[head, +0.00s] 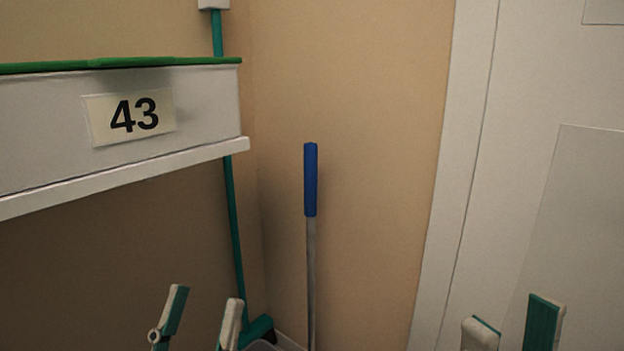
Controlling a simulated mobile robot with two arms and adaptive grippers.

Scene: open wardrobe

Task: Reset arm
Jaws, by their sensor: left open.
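My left gripper (203,308) shows at the bottom of the head view, left of centre. Its two fingers, pale with green pads, stand apart with nothing between them. My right gripper (514,318) shows at the bottom right, in front of the white door. Its two fingers also stand apart and hold nothing. Only the finger ends of both grippers are in view. The arms are below the picture.
A white shelf front with a "43" label (130,115) juts in at upper left. A blue-handled pole (310,180) and a green pole (233,215) stand in the corner. A white door (540,110) fills the right. Wall between pole and door is bare.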

